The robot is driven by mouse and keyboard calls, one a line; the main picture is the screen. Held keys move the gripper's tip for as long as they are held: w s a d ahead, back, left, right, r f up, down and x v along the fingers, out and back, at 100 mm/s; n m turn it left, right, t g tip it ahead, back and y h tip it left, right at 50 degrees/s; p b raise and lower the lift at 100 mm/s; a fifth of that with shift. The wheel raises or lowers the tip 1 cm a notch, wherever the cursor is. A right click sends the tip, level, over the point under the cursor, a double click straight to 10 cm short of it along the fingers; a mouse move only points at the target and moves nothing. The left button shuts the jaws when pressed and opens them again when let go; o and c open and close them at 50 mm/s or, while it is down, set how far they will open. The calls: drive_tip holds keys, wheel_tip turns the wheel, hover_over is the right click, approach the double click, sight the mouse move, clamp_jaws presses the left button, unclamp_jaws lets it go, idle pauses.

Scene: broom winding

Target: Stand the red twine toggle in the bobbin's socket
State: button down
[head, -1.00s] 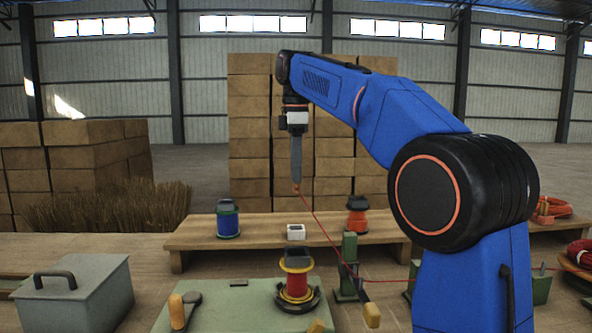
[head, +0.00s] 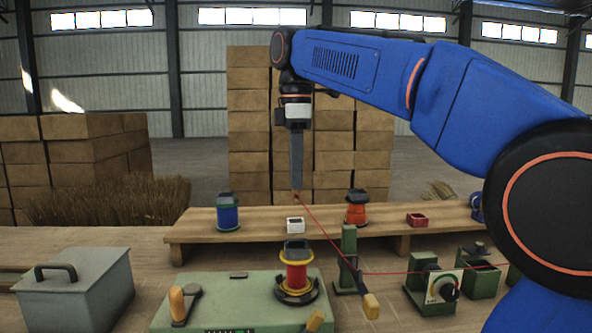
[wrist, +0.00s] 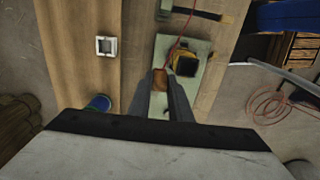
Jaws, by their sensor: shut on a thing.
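My gripper (head: 296,190) points straight down, high above the green winding machine (head: 215,295). It is shut on the red twine toggle, a small reddish-brown piece (wrist: 160,78) between the fingertips in the wrist view. The toggle is mostly hidden by the fingers in the head view. The bobbin (head: 296,275) has a red core, yellow flanges and a dark square top with the socket (head: 296,245). It stands upright on the machine, well below the gripper and apart from it. In the wrist view the bobbin (wrist: 188,63) lies just right of the fingertips.
Red twine (head: 322,230) runs from the gripper to a green post (head: 348,260), then right past a dial box (head: 432,292). A bench (head: 260,228) behind holds a white block (head: 295,225), a blue spool (head: 228,213), an orange spool (head: 356,208) and a red block (head: 417,219).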

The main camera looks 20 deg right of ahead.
drive_tip(key=s+a, duration=0.1)
drive_tip(key=s, duration=0.5)
drive_tip(key=shift+s+a, duration=0.4)
drive_tip(key=shift+f, duration=2.3)
drive_tip(key=shift+f, duration=0.15)
drive_tip(key=shift+f, duration=0.5)
drive_tip(key=shift+f, duration=1.55)
drive_tip(key=c, duration=1.5)
unclamp_jaws()
drive_tip(key=shift+c, duration=0.2)
